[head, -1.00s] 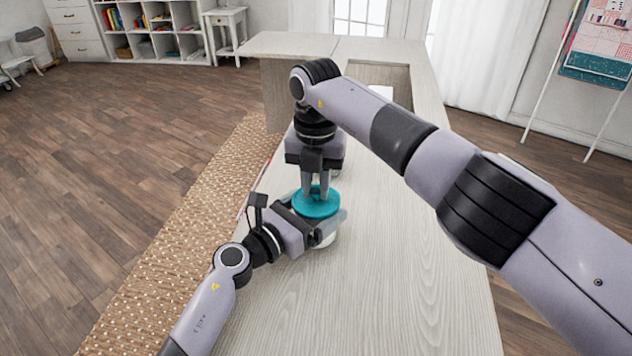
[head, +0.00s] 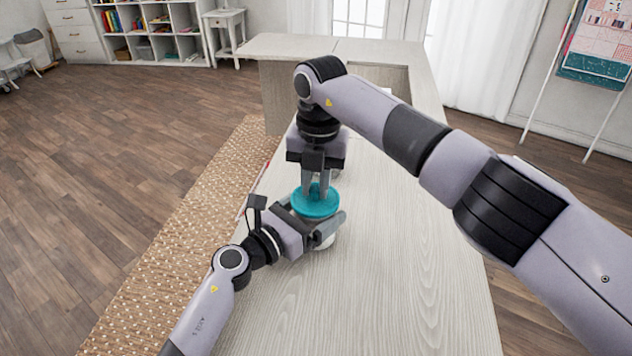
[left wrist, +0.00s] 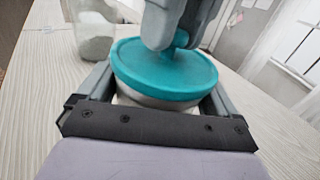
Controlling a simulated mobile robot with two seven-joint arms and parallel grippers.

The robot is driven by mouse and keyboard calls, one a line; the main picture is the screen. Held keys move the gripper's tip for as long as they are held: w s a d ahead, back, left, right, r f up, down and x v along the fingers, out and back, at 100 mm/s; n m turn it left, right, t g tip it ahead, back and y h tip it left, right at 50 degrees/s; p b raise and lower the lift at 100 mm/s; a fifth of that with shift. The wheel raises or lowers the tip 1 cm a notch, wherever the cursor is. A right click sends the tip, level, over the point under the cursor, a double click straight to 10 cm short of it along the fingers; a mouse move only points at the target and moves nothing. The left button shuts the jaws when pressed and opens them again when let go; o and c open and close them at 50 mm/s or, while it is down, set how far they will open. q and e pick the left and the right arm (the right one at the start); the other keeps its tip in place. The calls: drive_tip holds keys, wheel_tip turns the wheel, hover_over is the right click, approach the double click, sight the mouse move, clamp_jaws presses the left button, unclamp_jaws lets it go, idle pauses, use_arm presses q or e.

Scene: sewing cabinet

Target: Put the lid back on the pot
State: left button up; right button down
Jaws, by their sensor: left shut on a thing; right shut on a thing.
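The teal lid (head: 316,203) is a round disc with a knob, and it also shows in the left wrist view (left wrist: 160,75). My right gripper (head: 316,190) comes down from above and is shut on the lid's knob. The pale pot (head: 328,240) shows only in part below the lid; its light wall also shows in the left wrist view (left wrist: 150,101). My left gripper (head: 330,228) is shut around the pot from the side. The lid lies right over the pot's top. I cannot tell whether it rests fully on the rim.
The pale wooden worktop (head: 370,270) is clear to the right and in front. A clear glass jar (left wrist: 95,38) stands behind the pot in the left wrist view. A red-edged flat thing (head: 258,180) lies near the worktop's left edge.

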drive_tip(key=shift+d+f, duration=0.15)
drive_tip(key=shift+f, duration=0.75)
idle(0.9)
drive_tip(key=shift+r, duration=0.5)
drive_tip(key=shift+r, duration=0.4)
idle(0.4)
drive_tip(key=shift+f+y, duration=0.3)
drive_tip(key=shift+f, duration=0.7)
idle(0.8)
drive_tip(key=c, duration=1.3)
unclamp_jaws()
